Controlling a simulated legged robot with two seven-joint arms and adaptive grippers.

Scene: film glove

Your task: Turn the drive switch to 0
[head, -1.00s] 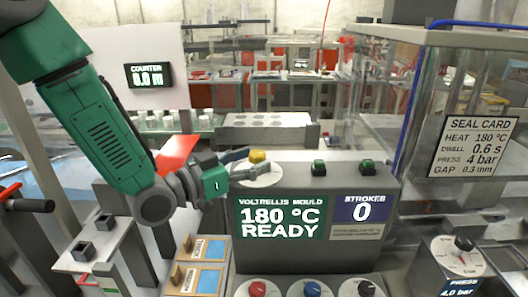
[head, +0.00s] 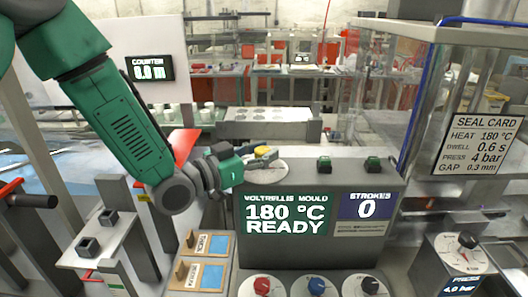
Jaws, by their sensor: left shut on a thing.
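A yellow knob (head: 263,150) stands on a pale round dial plate (head: 270,176) on top of the grey moulding console. It appears to be the drive switch, but its markings are too small to read. My left gripper (head: 262,158) reaches in from the left and is shut on the yellow knob. Its fingers hide part of the knob and dial, so I cannot tell which position the knob points to. My right gripper is not in view.
The console screen (head: 284,220) reads 180 °C READY, and the strokes display (head: 366,206) reads 0. Two green switches (head: 324,164) stand right of the dial. Red (head: 262,285), blue (head: 317,285) and black (head: 370,285) knobs sit below. A clear-walled cabinet (head: 400,120) stands at right.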

